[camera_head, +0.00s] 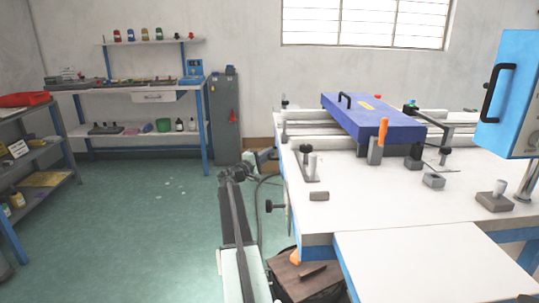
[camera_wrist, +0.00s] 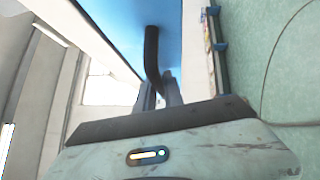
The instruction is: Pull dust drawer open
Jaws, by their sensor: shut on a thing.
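In the wrist view, a blue panel (camera_wrist: 130,28), which I take to be the dust drawer's front, carries a curved black handle (camera_wrist: 152,60). My gripper (camera_wrist: 168,92) is shut on the lower end of this handle, its grey fingers close together around it. How far the drawer stands out cannot be told. In the head view, my arm reaches away along the left side of the white worktable, and my dark gripper (camera_head: 250,163) is small at its far end. The drawer is not clearly visible there.
The white worktable (camera_head: 430,205) with a blue machine part (camera_head: 370,118) stands close to the right of my arm. A brown box (camera_head: 303,277) is low beside the table's front. Green floor (camera_head: 140,235) is open to the left.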

